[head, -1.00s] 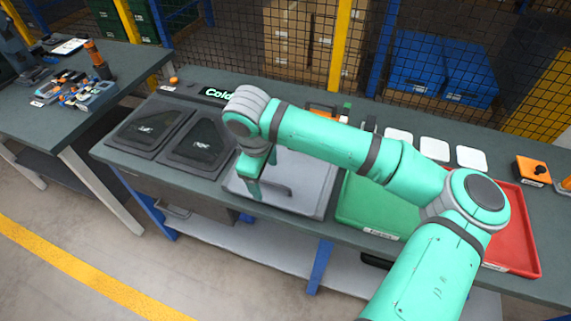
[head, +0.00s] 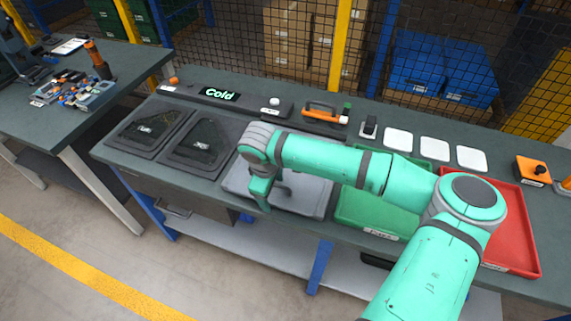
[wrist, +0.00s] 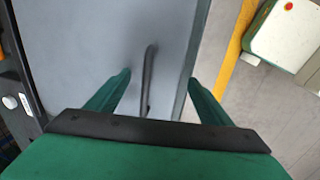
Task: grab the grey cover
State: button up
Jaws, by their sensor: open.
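The grey cover (head: 314,204) is a flat pale panel on the bench, left of the green tray, partly hidden behind my arm. In the wrist view the grey cover (wrist: 85,50) fills the left and middle, with a thin dark bar handle (wrist: 149,75) on it. My gripper (wrist: 158,82) is open, one finger on each side of the handle in the picture. I cannot tell how far the fingers are above the cover, and no contact shows. In the head view my gripper (head: 263,198) is over the cover's left part.
Two dark lids (head: 200,146) lie left of the cover. The green tray (head: 370,215) and red tray (head: 518,240) are to the right. A "Cold" sign (head: 219,94), an orange-handled tool (head: 322,112) and white pads (head: 434,148) line the back.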

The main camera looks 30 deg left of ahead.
jog(key=shift+f, duration=0.2)
jog(key=c, duration=1.6)
